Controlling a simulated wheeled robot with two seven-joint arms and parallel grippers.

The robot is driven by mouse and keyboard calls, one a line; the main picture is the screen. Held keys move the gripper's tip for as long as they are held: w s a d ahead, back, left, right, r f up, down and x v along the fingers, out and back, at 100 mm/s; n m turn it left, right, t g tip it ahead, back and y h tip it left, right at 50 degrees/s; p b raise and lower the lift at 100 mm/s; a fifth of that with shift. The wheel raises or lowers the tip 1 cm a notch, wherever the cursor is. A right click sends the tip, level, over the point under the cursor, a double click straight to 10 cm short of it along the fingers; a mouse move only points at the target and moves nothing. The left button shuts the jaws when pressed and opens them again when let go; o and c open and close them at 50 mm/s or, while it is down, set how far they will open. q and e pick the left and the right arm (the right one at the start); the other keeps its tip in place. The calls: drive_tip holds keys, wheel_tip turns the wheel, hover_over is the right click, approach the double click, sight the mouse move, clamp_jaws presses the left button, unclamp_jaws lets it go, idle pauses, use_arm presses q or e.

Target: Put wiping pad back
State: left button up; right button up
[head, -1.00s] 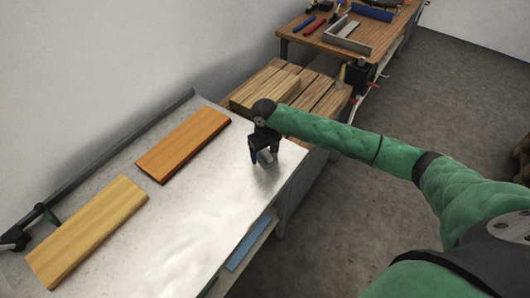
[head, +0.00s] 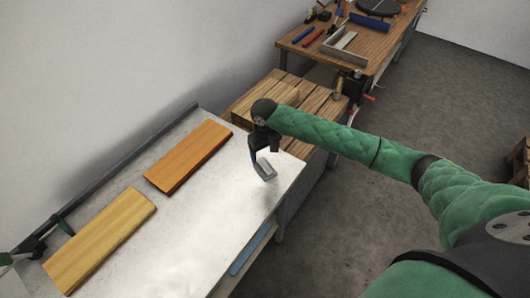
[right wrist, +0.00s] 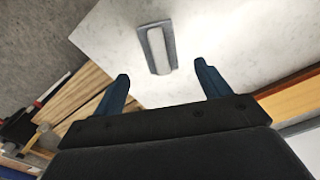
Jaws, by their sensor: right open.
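The wiping pad (head: 265,171), a small grey block with a paler top, lies on the pale metal tabletop (head: 208,215) close to its right end. My right gripper (head: 264,157) is open and empty over that end of the table, right by the pad. In the right wrist view, the pad (right wrist: 157,48) lies beyond the two blue fingertips (right wrist: 163,72), between their lines and slightly turned. It is not gripped. In the head view the near finger partly overlaps the pad's edge. My left gripper is not clearly seen.
An orange board (head: 188,156) and a yellow board (head: 100,238) lie along the left of the table. A dark and green clamp-like thing (head: 38,243) is at the left edge. A slatted wooden bench (head: 318,103) and a tool table (head: 345,55) stand behind. The mid-table is clear.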

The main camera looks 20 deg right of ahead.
sight(265, 165)
drive_tip(key=shift+r, duration=2)
